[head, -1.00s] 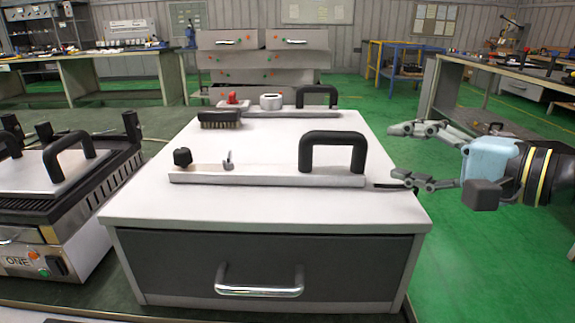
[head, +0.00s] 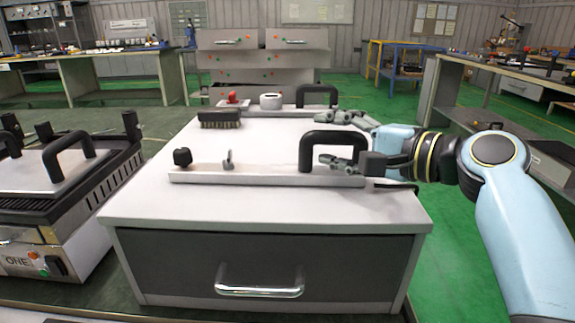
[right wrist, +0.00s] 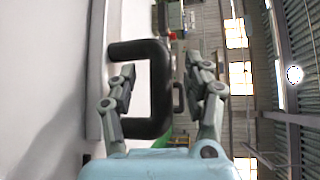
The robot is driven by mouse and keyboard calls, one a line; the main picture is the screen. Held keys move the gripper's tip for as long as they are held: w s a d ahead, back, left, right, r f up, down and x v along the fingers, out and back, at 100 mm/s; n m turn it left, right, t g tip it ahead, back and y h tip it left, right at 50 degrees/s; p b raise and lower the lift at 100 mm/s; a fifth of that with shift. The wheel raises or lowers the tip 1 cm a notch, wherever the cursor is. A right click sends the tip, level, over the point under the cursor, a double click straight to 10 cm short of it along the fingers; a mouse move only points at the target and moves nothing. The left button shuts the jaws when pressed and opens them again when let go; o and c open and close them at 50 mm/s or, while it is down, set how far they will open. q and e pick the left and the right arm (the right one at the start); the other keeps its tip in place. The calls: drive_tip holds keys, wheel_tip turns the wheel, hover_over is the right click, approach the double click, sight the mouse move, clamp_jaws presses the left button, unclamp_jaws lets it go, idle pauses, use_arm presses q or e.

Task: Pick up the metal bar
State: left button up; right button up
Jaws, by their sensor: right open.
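The near metal bar (head: 265,178) lies flat across the front of a white worktop. It has a black U-shaped handle (head: 333,136) at its right end and a black knob (head: 182,157) at its left end. My right gripper (head: 342,140) is open at the handle, coming in from the right, with one finger farther back and the other low by the handle. In the right wrist view, the handle (right wrist: 160,52) shows between and partly behind the spread fingers of the gripper (right wrist: 160,75). Whether they touch it, I cannot tell. My left gripper is not in view.
A second bar with a black handle (head: 317,95) lies at the back of the worktop (head: 240,210). A brush (head: 220,119) stands at the back left. A grill (head: 75,185) stands left of the cabinet. The worktop's middle is clear.

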drive_tip(key=shift+w+a, duration=0.15)
clamp_jaws()
idle(0.5)
wheel_tip(320, 180, up, 10)
idle(0.4)
drive_tip(key=shift+f, duration=5.05)
drive_tip(key=shift+f, duration=0.15)
